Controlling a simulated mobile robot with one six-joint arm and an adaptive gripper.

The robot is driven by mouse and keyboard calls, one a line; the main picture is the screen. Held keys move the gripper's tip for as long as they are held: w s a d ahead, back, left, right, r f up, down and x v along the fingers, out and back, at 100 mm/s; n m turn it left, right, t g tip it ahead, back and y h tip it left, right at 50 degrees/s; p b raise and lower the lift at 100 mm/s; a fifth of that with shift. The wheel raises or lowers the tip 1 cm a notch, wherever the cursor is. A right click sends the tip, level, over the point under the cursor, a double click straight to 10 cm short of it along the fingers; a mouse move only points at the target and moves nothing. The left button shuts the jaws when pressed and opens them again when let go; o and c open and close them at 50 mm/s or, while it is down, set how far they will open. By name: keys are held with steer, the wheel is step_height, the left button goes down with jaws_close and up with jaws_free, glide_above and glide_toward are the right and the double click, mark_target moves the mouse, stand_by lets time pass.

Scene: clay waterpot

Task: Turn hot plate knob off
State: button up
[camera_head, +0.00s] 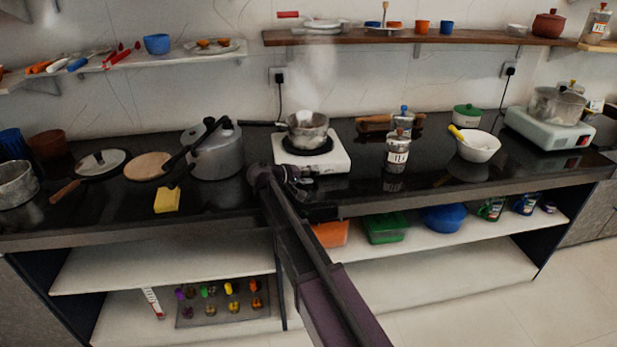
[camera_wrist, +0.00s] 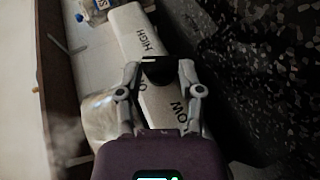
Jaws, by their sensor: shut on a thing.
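The white hot plate (camera_head: 338,158) stands on the dark counter at the middle in the head view. A metal saucepan (camera_head: 307,137) sits on its black burner, with steam above it. In the wrist view the front face of the hot plate (camera_wrist: 133,28) carries the words HIGH and LOW, plus partly covered lettering. My gripper (camera_wrist: 159,72) is shut on the black knob (camera_wrist: 157,71), one finger on each side. In the head view my gripper (camera_head: 298,184) is at the front of the hot plate, and the knob is hidden there.
A large metal pot (camera_head: 217,155) stands left of the hot plate. A yellow sponge (camera_head: 167,201) lies near the counter's front edge. A second hot plate (camera_head: 540,127) is at the far right.

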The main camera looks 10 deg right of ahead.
steer(key=o, duration=1.1)
steer(key=shift+o, duration=0.2)
